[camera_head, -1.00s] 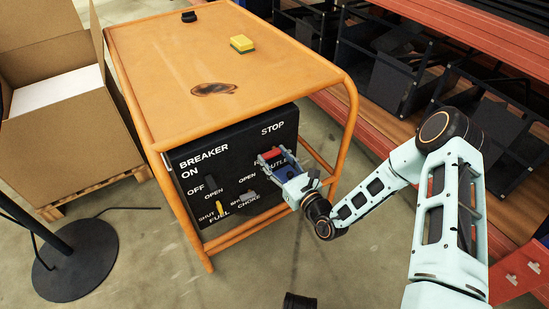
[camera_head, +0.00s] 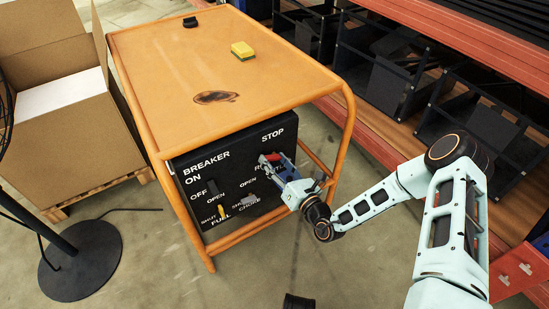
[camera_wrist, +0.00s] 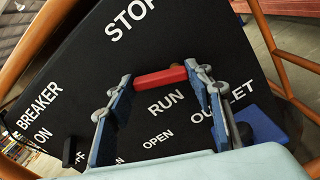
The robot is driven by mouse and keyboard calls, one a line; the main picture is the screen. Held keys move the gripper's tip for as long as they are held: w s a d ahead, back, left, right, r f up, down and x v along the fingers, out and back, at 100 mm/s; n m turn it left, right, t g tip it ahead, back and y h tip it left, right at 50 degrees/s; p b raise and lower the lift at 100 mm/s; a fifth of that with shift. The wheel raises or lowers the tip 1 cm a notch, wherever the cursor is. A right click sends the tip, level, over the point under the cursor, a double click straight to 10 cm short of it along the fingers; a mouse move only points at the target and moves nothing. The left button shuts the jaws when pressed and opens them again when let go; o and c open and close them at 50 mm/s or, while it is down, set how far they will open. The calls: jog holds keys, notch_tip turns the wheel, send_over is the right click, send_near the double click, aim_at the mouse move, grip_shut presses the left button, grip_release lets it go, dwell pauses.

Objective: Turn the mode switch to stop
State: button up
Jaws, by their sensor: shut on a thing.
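The mode switch is a red handle (camera_head: 271,157) on the black control panel (camera_head: 192,172) under the orange table top. In the wrist view the red handle (camera_wrist: 162,76) lies crosswise between my fingertips, below the word STOP and above the word RUN. My gripper (camera_head: 277,160) reaches the panel from the right and is shut on the red handle. In the wrist view my gripper (camera_wrist: 163,80) has one finger at each end of the handle. The head view does not show clearly which label the handle points to.
The panel also carries breaker, fuel and choke controls, including a yellow lever (camera_head: 223,213). The orange frame (camera_head: 338,140) rises close to my gripper. A sponge (camera_head: 242,50) lies on top. Shelves (camera_head: 450,50) stand at right, a cardboard box (camera_head: 75,140) at left.

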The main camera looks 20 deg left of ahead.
jog(key=m+p, duration=0.1)
jog(key=m, duration=0.2)
jog(key=shift+d+r+p, duration=0.15)
jog(key=shift+r+p, duration=0.15)
jog(key=shift+p, duration=0.1)
jog(key=m, duration=0.1)
jog(key=m+p, duration=0.1)
jog(key=m, duration=0.1)
jog(key=m+p, duration=0.1)
jog(key=shift+w+d+r, duration=0.2)
jog(key=shift+w, duration=0.1)
jog(key=m, duration=0.2)
jog(key=m+p, duration=0.1)
jog(key=m, duration=0.3)
jog(key=shift+w+d, duration=0.25)
jog(key=shift+w, duration=0.1)
jog(key=o, duration=1.2)
jog(key=shift+c, duration=0.2)
jog(key=shift+r, duration=0.1)
jog(key=shift+d, duration=0.15)
jog(key=v, duration=1.2)
jog(key=shift+w, duration=0.1)
